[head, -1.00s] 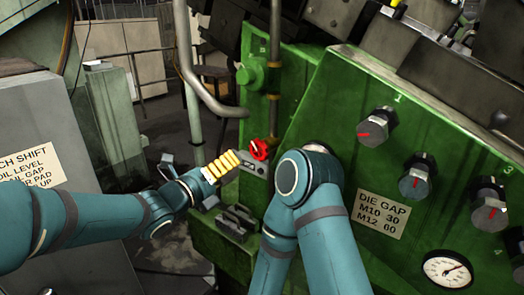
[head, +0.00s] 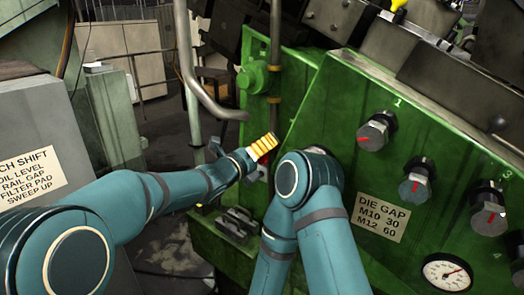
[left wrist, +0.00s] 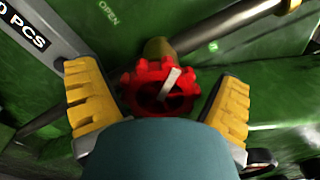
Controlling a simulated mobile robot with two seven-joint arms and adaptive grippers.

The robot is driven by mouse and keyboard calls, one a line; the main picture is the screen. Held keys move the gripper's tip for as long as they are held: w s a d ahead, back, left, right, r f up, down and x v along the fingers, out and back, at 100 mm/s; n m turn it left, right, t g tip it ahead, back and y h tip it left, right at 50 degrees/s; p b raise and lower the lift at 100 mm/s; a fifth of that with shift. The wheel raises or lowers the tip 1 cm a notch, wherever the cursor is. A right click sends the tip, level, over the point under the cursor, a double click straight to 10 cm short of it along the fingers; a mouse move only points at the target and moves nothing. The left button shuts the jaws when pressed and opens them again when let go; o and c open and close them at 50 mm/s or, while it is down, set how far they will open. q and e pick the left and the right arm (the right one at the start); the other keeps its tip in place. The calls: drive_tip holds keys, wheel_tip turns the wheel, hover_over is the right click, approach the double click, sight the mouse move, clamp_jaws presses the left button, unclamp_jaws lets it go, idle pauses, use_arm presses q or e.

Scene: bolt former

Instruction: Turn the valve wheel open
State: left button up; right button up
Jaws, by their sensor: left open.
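The red valve wheel (left wrist: 140,84) sits in the middle of the left wrist view, with a notched rim and a pale strip across its face. My left gripper (left wrist: 160,101) is open, with one yellow finger on each side of the wheel. Gaps show between both fingers and the rim, so I see no grip on it. In the head view my left gripper (head: 265,147) is at the wheel's place and hides most of it. My right arm stands at the middle of the head view; its gripper is out of sight.
A green machine panel (head: 325,115) carries several knobs (head: 378,131) and a round gauge (head: 447,272). An upright pipe (head: 275,95) stands behind my left gripper. The word OPEN (left wrist: 108,14) is marked on green metal near the wheel. A grey cabinet (head: 35,125) stands at left.

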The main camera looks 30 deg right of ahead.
use_arm(q)
drive_tip(key=shift+d, duration=0.1)
drive_tip(key=c, duration=1.3)
drive_tip(key=shift+w+f+n, duration=0.1)
drive_tip(key=shift+n, duration=0.2)
drive_tip(key=n, duration=0.2)
drive_tip(key=shift+n, duration=2.1)
drive_tip(key=shift+f, duration=0.1)
drive_tip(key=o, duration=1.3)
